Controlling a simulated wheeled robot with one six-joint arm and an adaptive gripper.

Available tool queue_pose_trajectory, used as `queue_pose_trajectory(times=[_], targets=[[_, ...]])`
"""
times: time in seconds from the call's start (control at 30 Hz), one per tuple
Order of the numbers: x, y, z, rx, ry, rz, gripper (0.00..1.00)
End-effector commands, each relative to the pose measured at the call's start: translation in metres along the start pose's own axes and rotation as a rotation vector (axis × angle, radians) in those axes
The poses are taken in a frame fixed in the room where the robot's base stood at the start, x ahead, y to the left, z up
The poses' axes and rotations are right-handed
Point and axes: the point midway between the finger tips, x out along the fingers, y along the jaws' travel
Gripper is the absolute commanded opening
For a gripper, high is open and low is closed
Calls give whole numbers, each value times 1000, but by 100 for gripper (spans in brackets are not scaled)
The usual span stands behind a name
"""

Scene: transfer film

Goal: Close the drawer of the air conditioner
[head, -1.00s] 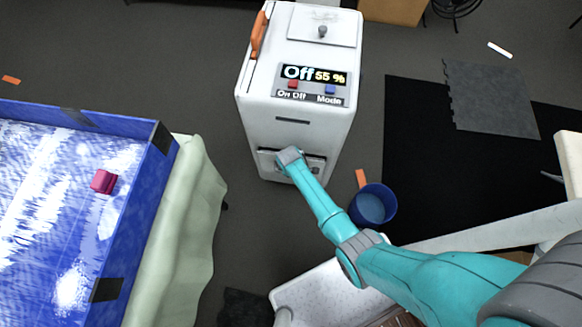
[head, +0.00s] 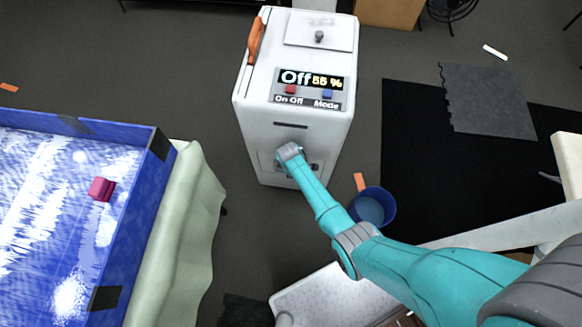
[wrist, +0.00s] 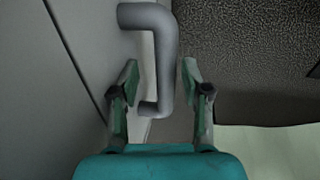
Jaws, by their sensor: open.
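The white air conditioner (head: 292,110) stands on the floor at upper middle of the head view, its display reading "Off 55 %". Its drawer (head: 266,163) is low on the front, partly hidden by my arm, and its front looks about level with the body. In the wrist view a grey bent handle (wrist: 166,60) stands off the pale panel. My gripper (wrist: 159,70) is open, one finger on each side of the handle, not clamped on it. The gripper (head: 288,154) is at the drawer front in the head view; its fingers are hidden there.
A blue-walled table (head: 150,190) with a magenta cube (head: 102,189) and pale green cloth (head: 190,220) is at left. A blue bucket (head: 373,207) stands right of my arm. Black mats (head: 440,180) cover the right floor.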

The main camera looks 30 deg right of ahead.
Motion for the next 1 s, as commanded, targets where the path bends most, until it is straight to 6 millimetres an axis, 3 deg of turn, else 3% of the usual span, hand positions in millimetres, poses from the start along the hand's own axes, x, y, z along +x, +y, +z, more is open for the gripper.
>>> queue_pose_trajectory(times=[0.27,0.7,1.0], targets=[[-24,0,0,0,2,2,48],[-95,1,0,0,2,2,48],[-118,0,0,0,0,0,48]])
